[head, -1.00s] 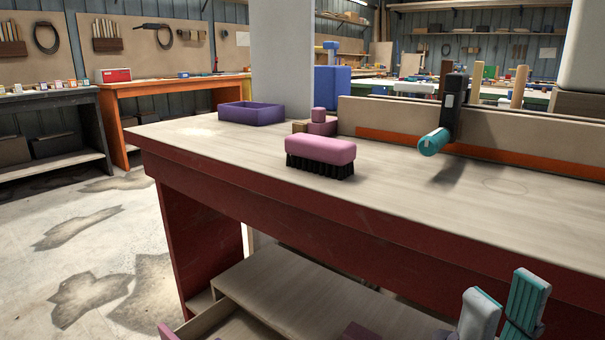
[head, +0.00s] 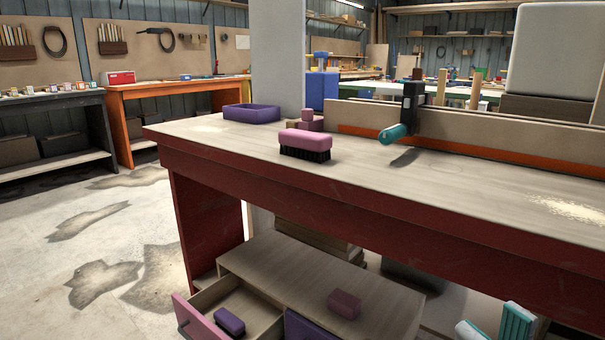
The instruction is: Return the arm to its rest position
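My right gripper (head: 492,329) shows at the bottom right edge of the head view. Its two teal and grey fingertips stand apart with nothing between them, and the rest of it is cut off by the frame. It is in front of and below the edge of the red-sided workbench (head: 350,213), clear of the things on top. My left gripper is not in view.
On the bench are a pink brush (head: 305,143), a purple tray (head: 251,113) and a black clamp with a teal handle (head: 393,133) at the long board. Below, an open drawer (head: 200,318) holds a purple block (head: 230,321); a mauve block (head: 344,304) lies on the wooden top beside it.

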